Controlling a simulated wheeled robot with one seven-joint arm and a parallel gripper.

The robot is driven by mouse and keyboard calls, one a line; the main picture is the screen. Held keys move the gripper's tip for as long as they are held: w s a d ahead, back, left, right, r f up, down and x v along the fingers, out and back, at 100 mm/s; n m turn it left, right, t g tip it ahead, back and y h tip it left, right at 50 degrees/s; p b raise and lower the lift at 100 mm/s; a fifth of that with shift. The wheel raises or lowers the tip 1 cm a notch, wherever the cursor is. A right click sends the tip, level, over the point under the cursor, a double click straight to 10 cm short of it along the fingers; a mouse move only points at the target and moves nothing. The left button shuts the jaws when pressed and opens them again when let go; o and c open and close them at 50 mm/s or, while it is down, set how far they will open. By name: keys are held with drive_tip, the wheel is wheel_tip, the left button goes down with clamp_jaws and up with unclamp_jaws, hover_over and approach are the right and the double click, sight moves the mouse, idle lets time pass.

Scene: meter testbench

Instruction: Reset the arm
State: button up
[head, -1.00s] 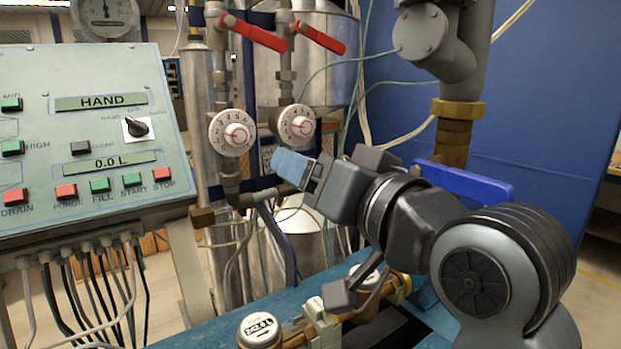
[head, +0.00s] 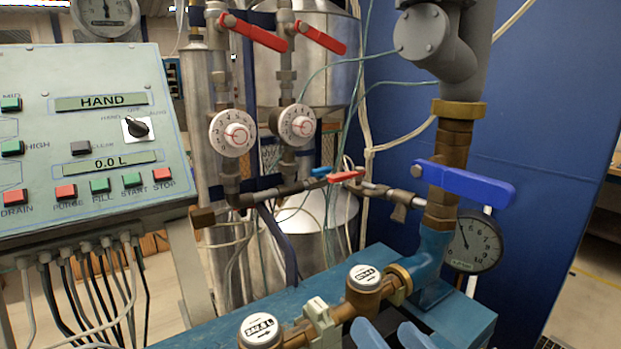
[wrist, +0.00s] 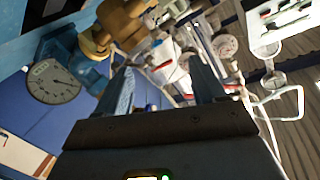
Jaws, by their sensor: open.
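My gripper (head: 391,338) shows only as two blue fingertips at the bottom edge of the head view, apart from each other. In the wrist view my gripper (wrist: 163,82) has its two blue fingers spread, with nothing held between them. The rest of my arm is out of the head view. Pipes, valves and a gauge show beyond the fingers in the wrist view, tilted.
The control panel (head: 85,205) stands at left, reading HAND and 0.0 L. Two meters, one nearer (head: 260,330) and one farther (head: 364,277), sit on the brass pipe along the blue bench (head: 210,325). A blue lever (head: 465,183) and pressure gauge (head: 474,242) are at right.

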drive_tip(key=s+d+f+h, duration=0.2)
drive_tip(key=s+d+f, duration=0.25)
drive_tip(key=s, duration=0.35)
drive_tip(key=s+d+f+h, duration=0.2)
drive_tip(key=s+d+f, duration=0.25)
drive_tip(key=s, duration=0.35)
drive_tip(key=s+d+n+g+h, duration=0.1)
drive_tip(key=s+d, duration=0.1)
drive_tip(key=s, duration=1.4)
drive_tip(key=shift+s+d+h, duration=0.25)
drive_tip(key=shift+d+h, duration=0.05)
drive_tip(key=shift+d, duration=0.1)
